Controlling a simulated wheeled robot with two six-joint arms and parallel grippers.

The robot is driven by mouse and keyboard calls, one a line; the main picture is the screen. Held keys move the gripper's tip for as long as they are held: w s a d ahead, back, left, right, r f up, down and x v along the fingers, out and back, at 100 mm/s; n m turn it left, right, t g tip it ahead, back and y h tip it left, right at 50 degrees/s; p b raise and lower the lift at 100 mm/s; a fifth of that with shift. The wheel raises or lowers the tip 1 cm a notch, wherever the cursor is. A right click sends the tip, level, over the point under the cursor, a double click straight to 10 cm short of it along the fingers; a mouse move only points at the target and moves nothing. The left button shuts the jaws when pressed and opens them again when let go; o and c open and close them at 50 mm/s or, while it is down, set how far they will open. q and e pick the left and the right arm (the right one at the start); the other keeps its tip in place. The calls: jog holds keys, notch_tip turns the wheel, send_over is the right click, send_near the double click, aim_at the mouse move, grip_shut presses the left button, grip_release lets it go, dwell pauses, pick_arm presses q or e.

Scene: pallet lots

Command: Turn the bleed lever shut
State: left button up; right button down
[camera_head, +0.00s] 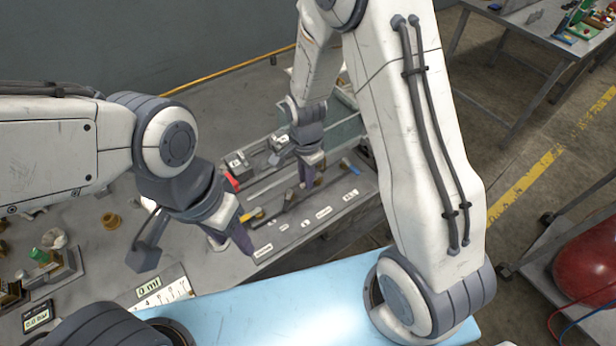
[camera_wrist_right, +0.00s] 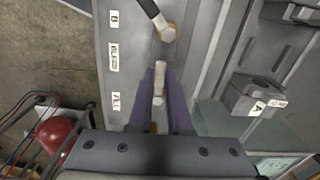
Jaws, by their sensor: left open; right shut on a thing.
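The bleed lever (camera_wrist_right: 160,70) is a short pale metal bar on the grey panel, beside the label reading BLEED (camera_wrist_right: 113,57). In the right wrist view it lies between the purple fingers of my right gripper (camera_wrist_right: 161,95), which is shut on it. A brass piece (camera_wrist_right: 154,127) shows below, partly hidden by the gripper. In the head view my right gripper (camera_head: 308,178) is down at the panel, and I cannot make out the lever there. My left gripper (camera_head: 195,248) is open and empty, above the bench left of the panel.
Another lever with a brass hub (camera_wrist_right: 168,34) and dark handle stands near label B (camera_wrist_right: 114,20). A grey block marked A (camera_wrist_right: 255,95) lies to the right. A light blue surface (camera_head: 270,295) is in front. A scale card (camera_head: 165,292) and brass parts (camera_head: 111,221) occupy the left bench.

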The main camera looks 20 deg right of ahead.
jog(key=shift+w+m, duration=0.2)
jog(key=shift+m, duration=0.2)
jog(key=c, duration=0.8)
grip_release()
jog(key=shift+c, duration=0.2)
notch_tip(320, 180, up, 11)
jog(key=shift+f+b, duration=0.2)
jog(key=shift+b, duration=0.25)
jog(key=s+a+r+n, duration=0.2)
jog(key=s+n, duration=0.5)
jog(key=s+a+r+n, duration=0.2)
jog(key=s+a+n, duration=0.1)
jog(key=s+n, duration=0.4)
jog(key=s+a+r+n+y, duration=0.1)
jog(key=s+a+r+n, duration=0.1)
jog(key=s+n, duration=0.5)
jog(key=shift+a+r+n, duration=0.3)
jog(key=shift+r, duration=0.1)
